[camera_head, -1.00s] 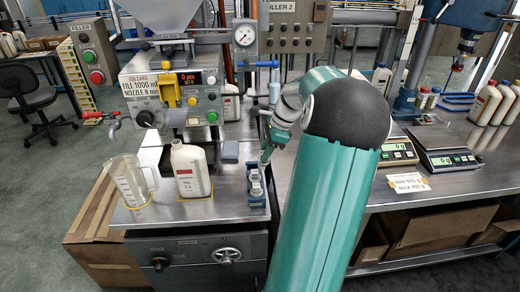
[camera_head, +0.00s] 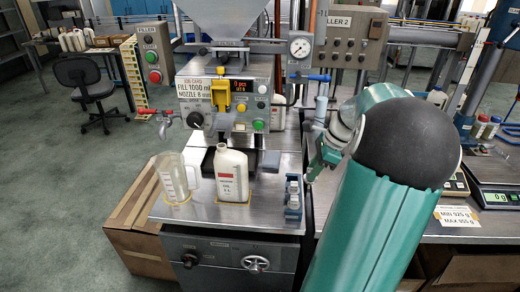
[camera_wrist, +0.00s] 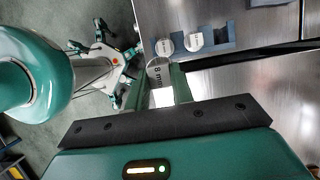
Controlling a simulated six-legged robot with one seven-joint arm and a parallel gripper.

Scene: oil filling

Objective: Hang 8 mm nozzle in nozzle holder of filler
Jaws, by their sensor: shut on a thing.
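In the wrist view my gripper (camera_wrist: 157,88) is shut on the 8 mm nozzle (camera_wrist: 158,73), whose round face reads "8 mm". In the head view my gripper (camera_head: 316,160) is above and slightly right of the blue nozzle rack (camera_head: 293,208); the held nozzle is hard to make out there. The rack holds other nozzles (camera_head: 293,186), and two round tops show in the wrist view (camera_wrist: 193,41). The filler (camera_head: 225,98) stands left of my gripper, with a job card reading "fill 1000 ml, nozzle 8 mm". I cannot clearly make out its nozzle holder under the front.
A white oil bottle (camera_head: 231,174) stands on the bench in front of the filler. A clear jug (camera_head: 176,178) is left of it. A pressure gauge (camera_head: 300,47) and a blue-handled valve (camera_head: 310,77) are above my gripper. Scales (camera_head: 493,188) stand at the right.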

